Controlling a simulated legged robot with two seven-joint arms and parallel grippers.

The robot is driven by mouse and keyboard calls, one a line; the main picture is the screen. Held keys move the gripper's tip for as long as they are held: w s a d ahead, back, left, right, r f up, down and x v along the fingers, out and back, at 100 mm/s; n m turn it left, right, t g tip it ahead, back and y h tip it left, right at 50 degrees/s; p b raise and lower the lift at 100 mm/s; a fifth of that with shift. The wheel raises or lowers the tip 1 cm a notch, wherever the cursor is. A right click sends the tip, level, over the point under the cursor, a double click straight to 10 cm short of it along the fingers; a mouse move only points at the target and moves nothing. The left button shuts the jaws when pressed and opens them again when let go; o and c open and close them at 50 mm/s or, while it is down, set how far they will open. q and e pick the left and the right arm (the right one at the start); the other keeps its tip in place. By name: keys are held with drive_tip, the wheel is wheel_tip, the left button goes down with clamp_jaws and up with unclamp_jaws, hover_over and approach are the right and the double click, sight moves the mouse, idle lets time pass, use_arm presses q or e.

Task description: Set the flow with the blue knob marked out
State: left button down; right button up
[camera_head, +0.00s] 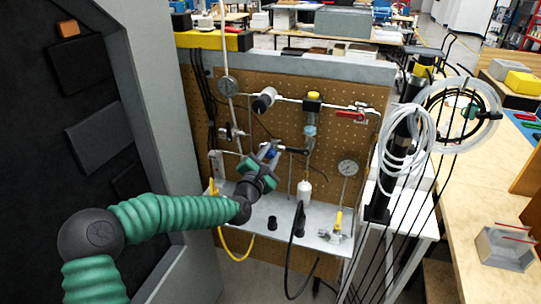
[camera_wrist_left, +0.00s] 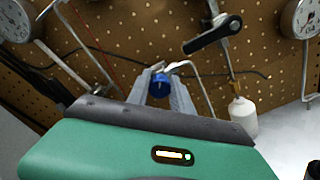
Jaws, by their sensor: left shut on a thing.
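The blue knob (camera_wrist_left: 160,86) shows in the left wrist view between the fingertips of my left gripper (camera_wrist_left: 160,94), in front of the pegboard. In the head view the left gripper (camera_head: 268,154) reaches the middle of the pegboard panel, and a bit of the blue knob (camera_head: 272,153) shows at its tips. The gripper is shut on the knob. Any marking on the knob is too small to read. My right gripper is not in view.
A black lever handle (camera_wrist_left: 213,34) is close to the right of the knob. A white bottle (camera_wrist_left: 242,117) hangs lower right. Pressure gauges (camera_head: 229,87) (camera_head: 347,168), a red-handled valve (camera_head: 350,114) and a yellow-handled valve (camera_head: 338,222) surround the spot. A metal shelf (camera_head: 262,213) lies below.

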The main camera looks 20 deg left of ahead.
use_arm(q)
drive_tip(key=shift+s+f, duration=0.1)
drive_tip(key=shift+f, duration=0.4)
drive_tip(key=c, duration=1.5)
unclamp_jaws()
drive_tip(key=o, duration=0.4)
drive_tip(key=shift+a, duration=0.1)
drive_tip(key=shift+r, duration=0.2)
drive_tip(key=s, duration=0.5)
drive_tip(key=s+p, duration=0.1)
drive_tip(key=s, duration=1)
drive_tip(key=shift+s+a+p, duration=0.3)
drive_tip(key=shift+s+a, duration=0.05)
